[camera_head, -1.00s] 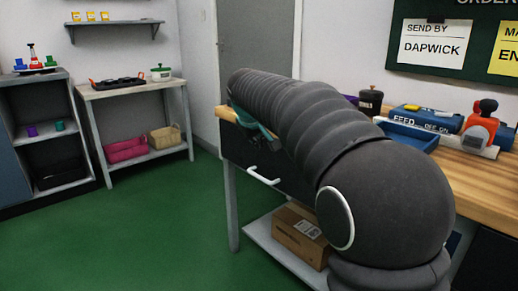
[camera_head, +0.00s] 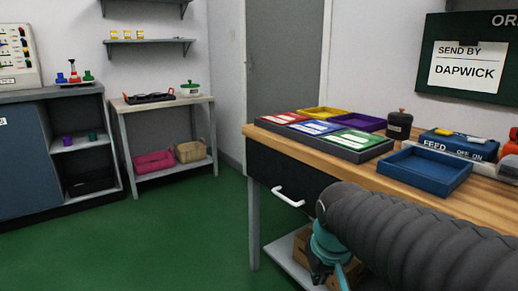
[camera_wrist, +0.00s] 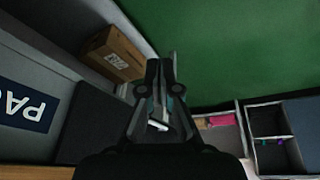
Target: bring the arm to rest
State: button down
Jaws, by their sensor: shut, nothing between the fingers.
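My arm is folded low at the right in the head view, in front of the wooden workbench (camera_head: 480,205). My gripper (camera_head: 328,280) points down beside the bench's front, below the white drawer handle (camera_head: 288,197). In the wrist view my gripper (camera_wrist: 164,72) is shut with nothing held, over the green floor (camera_wrist: 210,45). Part of the bench's lower shelf and the cardboard box on it is hidden behind my gripper in the head view.
The cardboard box (camera_wrist: 115,52) is close to my fingers in the wrist view. The bench holds a blue tray (camera_head: 424,172), coloured trays (camera_head: 315,127) and a dark jar (camera_head: 399,125). A small side table (camera_head: 165,102) stands at the back. The floor (camera_head: 150,235) at left is clear.

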jog(key=s+d+m+t+p, duration=0.1)
jog(key=s+d, duration=0.2)
jog(key=s, duration=0.8)
jog(key=shift+s+d+r+m+t, duration=0.2)
jog(key=shift+r+m+t, duration=0.1)
jog(key=shift+r+m, duration=0.1)
